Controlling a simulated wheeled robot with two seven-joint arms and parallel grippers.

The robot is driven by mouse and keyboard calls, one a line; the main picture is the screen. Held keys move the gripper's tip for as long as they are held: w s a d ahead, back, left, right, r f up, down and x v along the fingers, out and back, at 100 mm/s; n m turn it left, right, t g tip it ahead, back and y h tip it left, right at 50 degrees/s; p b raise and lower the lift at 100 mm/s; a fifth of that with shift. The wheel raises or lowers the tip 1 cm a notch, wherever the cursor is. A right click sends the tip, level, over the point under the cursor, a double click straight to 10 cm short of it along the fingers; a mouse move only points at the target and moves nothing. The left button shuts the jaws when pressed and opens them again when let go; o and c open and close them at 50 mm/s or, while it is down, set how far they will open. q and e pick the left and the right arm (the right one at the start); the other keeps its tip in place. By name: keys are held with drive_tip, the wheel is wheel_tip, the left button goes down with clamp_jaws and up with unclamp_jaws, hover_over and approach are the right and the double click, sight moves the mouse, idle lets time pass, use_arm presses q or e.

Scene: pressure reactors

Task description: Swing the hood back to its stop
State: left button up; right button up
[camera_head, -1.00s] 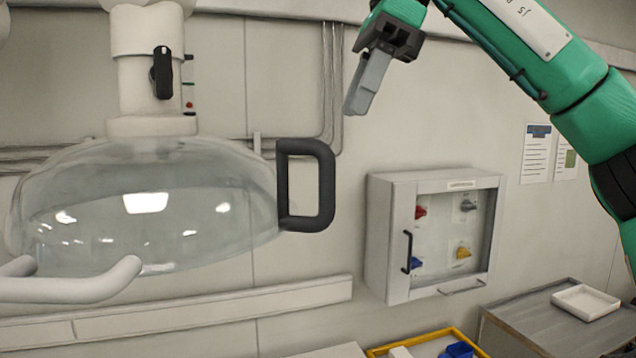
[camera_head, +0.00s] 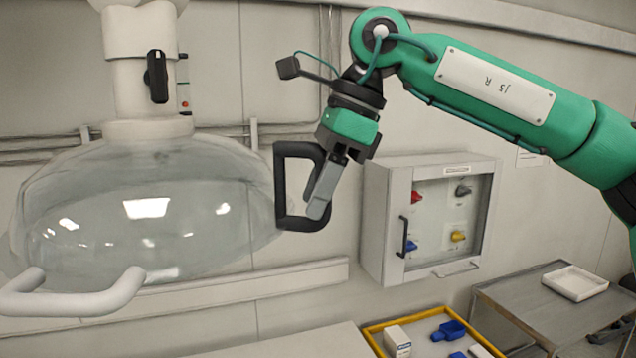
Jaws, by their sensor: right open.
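The hood (camera_head: 150,230) is a clear dome on a white column at the left. A black D-shaped handle (camera_head: 283,185) stands out from its right side, and a white curved bar (camera_head: 75,300) shows at its front left. My right gripper (camera_head: 318,205) is open, with its grey fingers pointing down at the handle's right bar. The fingers overlap that bar in the picture and partly hide it. I cannot tell whether they touch it or straddle it. My left gripper does not show.
A wall cabinet (camera_head: 374,225) with a clear door hangs right of the handle, behind my right gripper. Below are a yellow-edged tray (camera_head: 378,343) with blue items and a white box (camera_head: 397,341), and a grey cart (camera_head: 500,300) with a white tray (camera_head: 575,283).

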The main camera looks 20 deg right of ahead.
drive_tip(key=shift+s, duration=0.1)
clamp_jaws()
